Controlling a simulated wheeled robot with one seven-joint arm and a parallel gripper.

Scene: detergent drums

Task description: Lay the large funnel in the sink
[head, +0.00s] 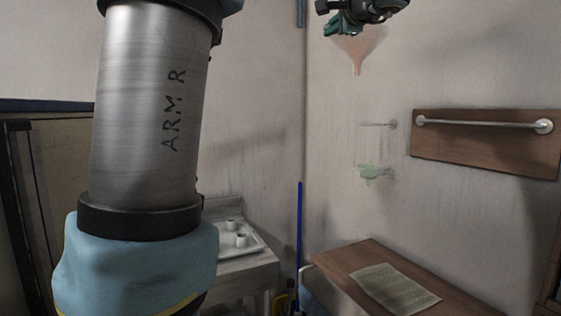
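The large funnel (360,50), pale peach and translucent, is high at the top of the head view with its spout pointing down. My gripper (345,27) is at its upper rim, shut on it, and holds it in the air before the wall. The gripper is partly cut off by the top edge. A pale, shallow unit (250,262) with a raised back stands low left of centre; I cannot tell for sure whether it is the sink. My arm hides its left part.
Two small white cups (241,240) stand on the pale unit. A wooden table (350,258) bears a paper sheet (394,288). A rail on a wooden board (480,150) is at right. A blue pole (299,235) stands in the corner.

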